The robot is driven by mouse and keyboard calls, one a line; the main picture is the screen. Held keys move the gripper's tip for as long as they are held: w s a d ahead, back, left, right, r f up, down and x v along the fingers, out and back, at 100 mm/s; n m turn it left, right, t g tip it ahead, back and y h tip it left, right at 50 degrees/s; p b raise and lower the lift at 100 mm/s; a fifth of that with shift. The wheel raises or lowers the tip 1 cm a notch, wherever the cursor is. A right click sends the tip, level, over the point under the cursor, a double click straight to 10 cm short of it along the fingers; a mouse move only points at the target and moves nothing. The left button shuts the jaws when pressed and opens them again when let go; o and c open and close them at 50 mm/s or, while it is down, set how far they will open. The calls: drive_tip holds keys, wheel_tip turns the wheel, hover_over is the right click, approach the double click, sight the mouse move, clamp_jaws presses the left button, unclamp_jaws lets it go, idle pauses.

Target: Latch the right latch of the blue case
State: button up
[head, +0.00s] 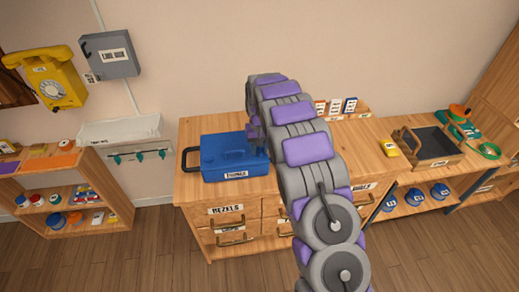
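The blue case (222,158) sits closed on top of the wooden drawer cabinet (187,200), with a white label on its front and a dark handle loop at its left side. My arm reaches up from the bottom right and covers the area at the case's right end. My gripper (254,131) is partly visible as a small purple-grey part by the case's upper right edge; its fingers cannot be made out, nor whether it touches the case. The right latch cannot be made out; that end is partly hidden by my arm.
Small labelled cards (336,107) stand at the cabinet's back, right of my arm. A wooden tray (445,160) and a yellow item (388,148) sit on the right bench. A yellow dial phone (52,78) hangs on the left wall. The cabinet front has several handled drawers.

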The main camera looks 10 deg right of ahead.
drive_tip(key=shift+f, duration=0.15)
drive_tip(key=shift+c, duration=0.2)
clamp_jaws()
drive_tip(key=shift+m+p, duration=0.3)
drive_tip(key=shift+p, duration=0.15)
drive_tip(key=m+p, duration=0.2)
drive_tip(key=shift+s+m, duration=0.1)
drive_tip(key=shift+m, duration=0.3)
drive_tip(key=m+p, duration=0.3)
drive_tip(key=m, duration=0.2)
drive_tip(key=shift+p, duration=0.4)
drive_tip(key=m+p, duration=0.2)
drive_tip(key=m, duration=0.3)
drive_tip(key=shift+m+p, duration=0.7)
drive_tip(key=shift+m, duration=1.5)
